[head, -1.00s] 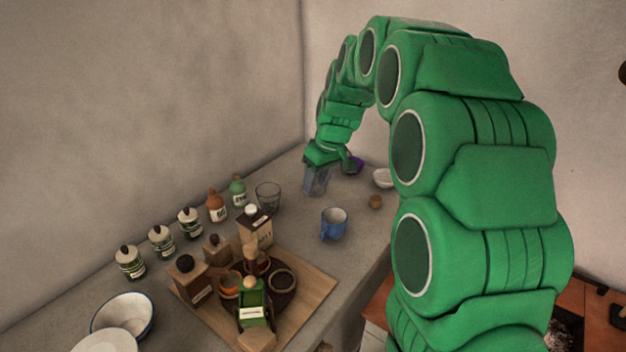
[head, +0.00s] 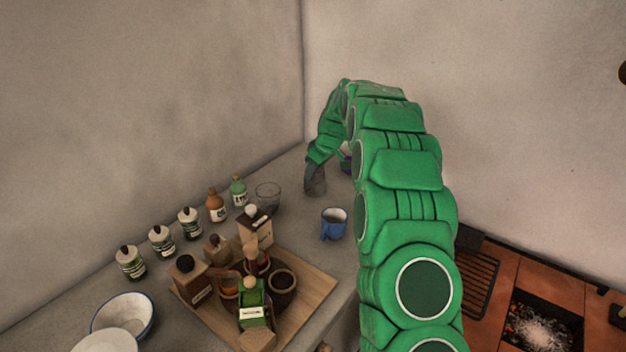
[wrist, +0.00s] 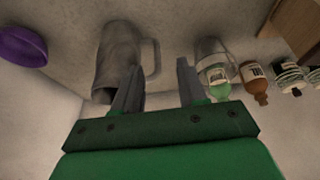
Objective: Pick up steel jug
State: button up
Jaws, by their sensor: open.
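The steel jug (wrist: 118,48) is a grey, tapered vessel in the wrist view, with its handle (wrist: 155,58) on the right. In the head view the jug (head: 318,186) shows only partly, beneath my gripper, on the counter near the corner. My gripper (wrist: 160,78) is open, with nothing held. In the wrist view its left finger overlaps the jug's body and its right finger is beyond the handle, so the handle appears between them. I cannot tell whether a finger touches the jug. In the head view my arm hides much of my gripper (head: 313,174).
A clear glass (head: 268,196) and a green bottle (head: 238,190) stand left of the jug. A blue mug (head: 334,224) stands in front. A purple bowl (wrist: 22,46) is on the jug's other side. A wooden board (head: 312,292) holds several jars. Walls close the corner behind.

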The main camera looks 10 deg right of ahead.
aim_at(316, 187)
jog(key=shift+w+x, duration=0.15)
jog(key=shift+x, duration=1.9)
jog(key=shift+w+x, duration=0.15)
jog(key=shift+x, duration=1.95)
jog(key=shift+r, duration=0.15)
grip_shut()
